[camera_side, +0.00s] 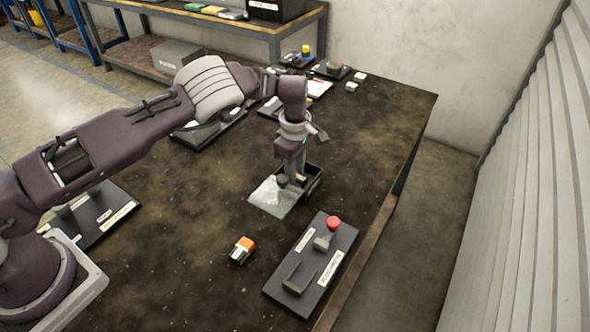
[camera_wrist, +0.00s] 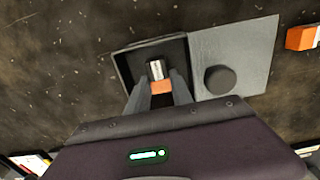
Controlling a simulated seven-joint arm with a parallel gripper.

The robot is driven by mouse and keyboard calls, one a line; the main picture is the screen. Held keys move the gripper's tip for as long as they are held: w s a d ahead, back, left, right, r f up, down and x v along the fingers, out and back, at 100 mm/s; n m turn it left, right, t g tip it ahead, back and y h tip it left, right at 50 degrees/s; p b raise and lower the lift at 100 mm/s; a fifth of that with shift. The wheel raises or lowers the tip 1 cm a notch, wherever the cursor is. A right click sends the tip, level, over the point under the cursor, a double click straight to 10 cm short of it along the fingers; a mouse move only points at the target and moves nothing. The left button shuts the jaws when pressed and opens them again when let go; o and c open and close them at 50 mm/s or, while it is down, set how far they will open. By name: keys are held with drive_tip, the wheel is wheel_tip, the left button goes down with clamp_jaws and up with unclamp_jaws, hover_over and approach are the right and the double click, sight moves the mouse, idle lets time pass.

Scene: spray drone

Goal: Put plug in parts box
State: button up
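The parts box is a small dark open-topped box (camera_side: 314,184), also in the wrist view (camera_wrist: 123,66). Its grey lid with a dark round knob (camera_wrist: 252,60) lies flat beside it, also in the side view (camera_side: 264,199). My gripper (camera_wrist: 160,82) points down over the box opening. A plug with an orange body and pale metal end (camera_wrist: 160,86) sits between my fingers, which appear to touch its sides. It is over or inside the box; its exact height is unclear. In the side view my gripper (camera_side: 291,180) hides it.
Another orange-and-white piece (camera_side: 242,250) lies on the table, partly in the wrist view (camera_wrist: 301,38). A dark board with a red knob (camera_side: 333,223) and grey brackets stands at the front right. Other boards and small parts sit at the back. The table's middle is largely clear.

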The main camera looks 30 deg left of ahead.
drive_tip(key=o, duration=0.4)
drive_tip(key=shift+r, duration=0.1)
wheel_tip(320, 180, up, 12)
drive_tip(key=s+a+r+m+t+h, duration=0.1)
drive_tip(key=s+a+r+m, duration=0.2)
drive_tip(key=s+r, duration=0.55)
drive_tip(key=s+a+r+m+t+h, duration=0.1)
drive_tip(key=s+a+r+m, duration=0.3)
drive_tip(key=r, duration=0.8)
drive_tip(key=s+m+t+y, duration=0.2)
drive_tip(key=s+m, duration=0.9)
drive_tip(key=s, duration=1.5)
drive_tip(key=shift+a+t, duration=0.35)
drive_tip(key=shift+t, duration=0.45)
